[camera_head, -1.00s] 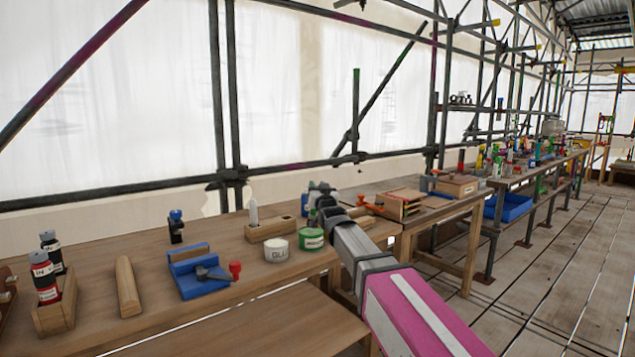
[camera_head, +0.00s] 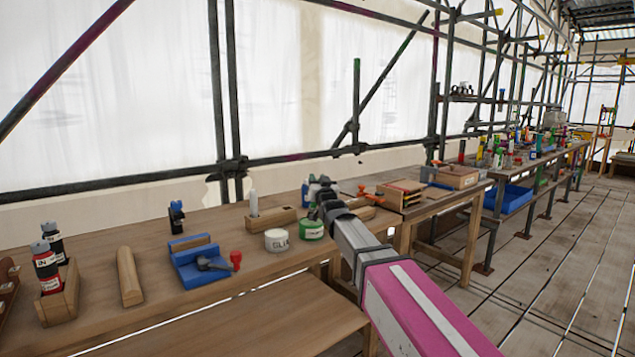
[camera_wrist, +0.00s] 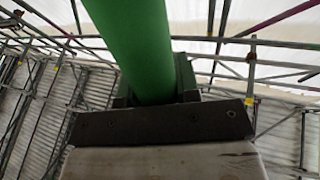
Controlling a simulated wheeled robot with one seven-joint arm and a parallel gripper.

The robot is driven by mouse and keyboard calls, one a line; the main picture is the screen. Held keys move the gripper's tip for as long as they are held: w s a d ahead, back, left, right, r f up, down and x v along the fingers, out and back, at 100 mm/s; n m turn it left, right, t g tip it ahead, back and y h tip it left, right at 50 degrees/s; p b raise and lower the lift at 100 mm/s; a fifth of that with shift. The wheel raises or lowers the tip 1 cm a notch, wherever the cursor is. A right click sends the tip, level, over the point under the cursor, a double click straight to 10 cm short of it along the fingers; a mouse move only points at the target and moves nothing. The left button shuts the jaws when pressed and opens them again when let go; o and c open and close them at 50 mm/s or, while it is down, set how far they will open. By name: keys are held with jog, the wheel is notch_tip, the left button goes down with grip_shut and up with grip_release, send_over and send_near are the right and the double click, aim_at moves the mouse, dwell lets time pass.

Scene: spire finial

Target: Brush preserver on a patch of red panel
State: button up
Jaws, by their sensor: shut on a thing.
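My gripper (camera_head: 328,203) is at the end of my pink and grey arm, over the workbench close to a green pot. In the wrist view my gripper (camera_wrist: 160,98) is shut on a thick green cylinder (camera_wrist: 135,45), which looks like a handle. It runs up out of the picture, so its far end is hidden, and I cannot tell if it is a brush. The green pot with a white label (camera_head: 311,231) stands on the bench just left of my wrist; its label is too small to read. I cannot make out a red panel.
A white tub marked like "GLUE" (camera_head: 277,241) stands beside the green pot. A blue tray (camera_head: 200,270), a wooden block (camera_head: 129,277) and bottles in a holder (camera_head: 58,300) lie left. Orange-handled tools (camera_head: 362,192) and a wooden rack (camera_head: 400,195) are right. Scaffold poles line the back.

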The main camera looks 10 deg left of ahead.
jog(key=shift+f, duration=0.5)
dwell(0.9)
jog(key=shift+r, duration=3.5)
